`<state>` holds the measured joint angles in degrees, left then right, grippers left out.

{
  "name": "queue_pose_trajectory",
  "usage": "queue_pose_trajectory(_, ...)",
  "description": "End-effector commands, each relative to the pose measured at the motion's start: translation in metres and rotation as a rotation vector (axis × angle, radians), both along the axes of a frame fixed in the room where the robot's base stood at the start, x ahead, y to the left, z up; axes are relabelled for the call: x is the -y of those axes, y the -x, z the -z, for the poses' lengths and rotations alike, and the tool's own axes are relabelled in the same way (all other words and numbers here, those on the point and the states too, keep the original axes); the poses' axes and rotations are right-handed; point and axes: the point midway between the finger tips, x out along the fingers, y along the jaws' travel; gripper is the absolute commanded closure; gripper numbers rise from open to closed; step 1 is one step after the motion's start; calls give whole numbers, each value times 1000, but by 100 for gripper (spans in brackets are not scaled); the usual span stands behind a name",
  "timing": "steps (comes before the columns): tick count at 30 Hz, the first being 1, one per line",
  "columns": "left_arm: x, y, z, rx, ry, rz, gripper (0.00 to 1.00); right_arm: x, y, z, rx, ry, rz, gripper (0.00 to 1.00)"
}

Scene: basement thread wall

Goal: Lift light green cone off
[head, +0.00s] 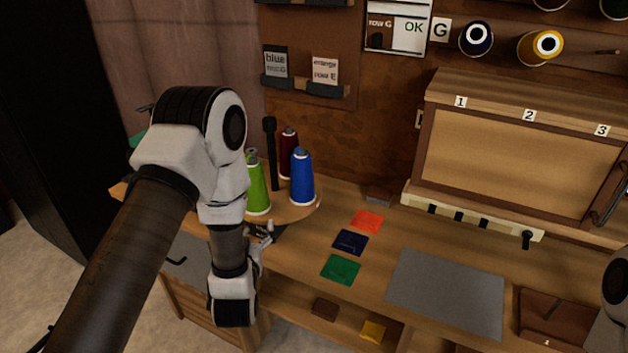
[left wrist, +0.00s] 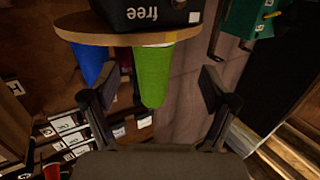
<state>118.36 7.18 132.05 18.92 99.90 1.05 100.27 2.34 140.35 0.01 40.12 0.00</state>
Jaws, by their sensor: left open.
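The light green cone (head: 258,192) stands upright on a round wooden stand (head: 306,210), partly hidden behind my left arm in the head view. In the left wrist view, which is upside down, the green cone (left wrist: 152,75) shows between the two spread fingers of my left gripper (left wrist: 151,90). The gripper is open, with a gap visible on each side of the cone. In the head view the left gripper (head: 261,236) is low in front of the stand. My right gripper is out of view.
A blue cone (head: 302,178) and a dark red cone (head: 288,150) share the stand, around a black post (head: 271,155). A black block marked "free" (left wrist: 150,14) is under the stand. Coloured patches (head: 350,242) and a grey mat (head: 445,292) lie right on the bench.

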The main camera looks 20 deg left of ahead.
Motion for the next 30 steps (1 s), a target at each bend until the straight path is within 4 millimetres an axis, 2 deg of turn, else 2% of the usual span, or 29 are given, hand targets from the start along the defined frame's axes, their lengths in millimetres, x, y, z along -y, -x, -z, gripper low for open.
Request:
queue_pose_trajectory(3,-5,-10,-22,66,7,-13,15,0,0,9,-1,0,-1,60)
queue_pose_trajectory(7,-7,-18,-34,92,10,-14,15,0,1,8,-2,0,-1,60)
queue_pose_trajectory(14,-20,-46,-34,90,9,-13,15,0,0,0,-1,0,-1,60)
queue_pose_trajectory(21,-35,-82,-29,90,8,-12,15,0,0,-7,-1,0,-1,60)
queue_pose_trajectory(28,-36,-85,-28,88,9,-11,15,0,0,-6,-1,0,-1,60)
queue_pose_trajectory(29,-36,-85,-28,88,9,-11,22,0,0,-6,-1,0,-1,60)
queue_pose_trajectory(30,-36,-85,-28,88,9,-11,36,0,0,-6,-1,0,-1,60)
